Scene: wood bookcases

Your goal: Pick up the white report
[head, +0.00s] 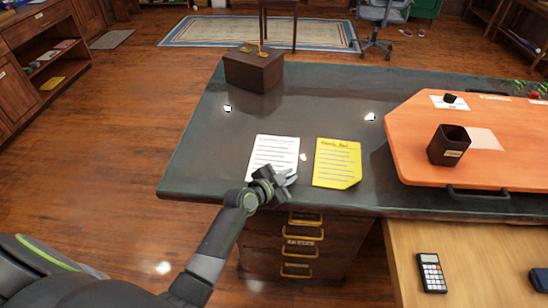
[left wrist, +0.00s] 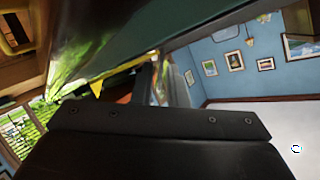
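The white report (head: 273,153) is a white sheet with printed lines. It lies flat near the front edge of the dark desk (head: 310,110) in the head view. My left gripper (head: 281,178) is at the desk's front edge, over or beside the report's lower right corner. It hides part of that corner. I cannot tell whether it touches the sheet, or whether its fingers are open or shut. The left wrist view is mostly filled by my dark gripper body, and the report cannot be made out there for sure. My right gripper is not in view.
A yellow sheet (head: 337,163) lies just right of the report. A brown wooden box (head: 254,69) stands at the back left. An orange tray (head: 418,135) with a dark cup (head: 449,145) is at the right. A calculator (head: 431,272) lies on the light wood surface in front.

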